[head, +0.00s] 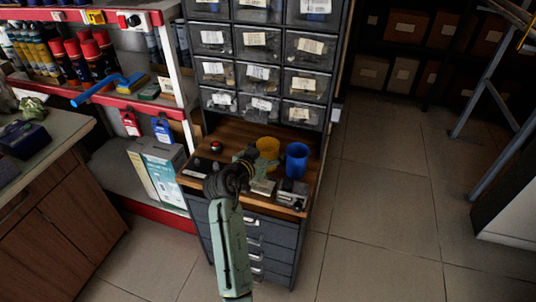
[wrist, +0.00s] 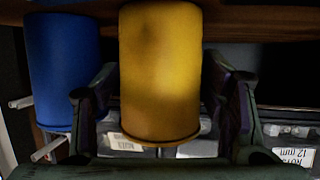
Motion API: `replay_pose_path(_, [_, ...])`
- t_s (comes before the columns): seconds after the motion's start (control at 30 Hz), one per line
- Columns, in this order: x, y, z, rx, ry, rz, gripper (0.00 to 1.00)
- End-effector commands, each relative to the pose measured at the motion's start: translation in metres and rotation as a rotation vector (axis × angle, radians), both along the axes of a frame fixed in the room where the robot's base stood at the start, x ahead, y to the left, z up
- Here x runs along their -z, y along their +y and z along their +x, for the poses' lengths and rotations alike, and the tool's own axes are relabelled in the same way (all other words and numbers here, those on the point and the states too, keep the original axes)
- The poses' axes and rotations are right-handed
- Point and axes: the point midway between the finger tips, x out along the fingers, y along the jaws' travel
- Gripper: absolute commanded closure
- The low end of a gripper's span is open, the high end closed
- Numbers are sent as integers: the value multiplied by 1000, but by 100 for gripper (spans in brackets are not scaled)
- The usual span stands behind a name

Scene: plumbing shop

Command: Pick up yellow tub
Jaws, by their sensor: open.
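The yellow tub (head: 267,147) stands on the wooden top of the drawer cabinet, toward the back right. In the wrist view the yellow tub (wrist: 160,70) fills the middle, with one finger of my gripper (wrist: 160,78) on either side of it. The fingers are open. I cannot tell whether either finger touches the tub. In the head view my gripper (head: 246,162) is just left of the tub, partly hidden by my arm.
A blue tub (head: 296,160) stands close beside the yellow one, also seen in the wrist view (wrist: 62,70). Small-parts drawers (head: 261,46) rise behind. A dark box (head: 292,195) sits on the wooden top's front right, and a small red-topped item (head: 215,147) at left.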

Motion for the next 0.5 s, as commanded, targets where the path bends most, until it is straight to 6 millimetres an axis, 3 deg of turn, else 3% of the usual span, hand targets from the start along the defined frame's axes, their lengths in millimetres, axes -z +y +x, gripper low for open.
replay_pose_path(0.17, [1,0,0,0,0,0,34])
replay_pose_path(0.5, [0,0,0,-1,0,-1,56])
